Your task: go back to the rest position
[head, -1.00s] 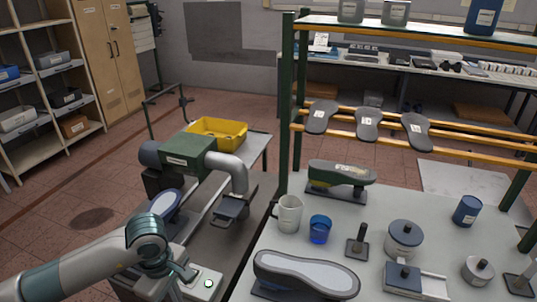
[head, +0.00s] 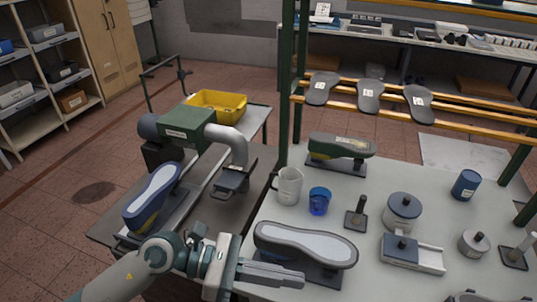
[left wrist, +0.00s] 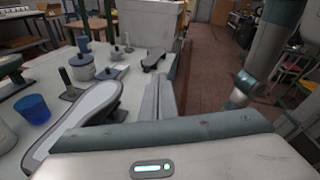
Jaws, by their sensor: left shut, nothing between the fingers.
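My left gripper (head: 271,273) is shut and empty. In the head view its fingers point right, low over the front edge of the white table (head: 380,201), in front of the near shoe last (head: 306,244) with a pale sole. It covers part of that last's dark base. In the left wrist view my left gripper's fingers (left wrist: 157,97) point away past the same last (left wrist: 84,112). I cannot tell from these views how high it is above the table. My right gripper is not in view.
A blue cup (head: 319,201), a white mug (head: 289,186), a green last (head: 341,149) and several pots stand on the table. A green machine (head: 188,125) and a blue last (head: 153,197) are on the left bench, with a yellow bin (head: 217,104). A green post (head: 288,90) rises behind.

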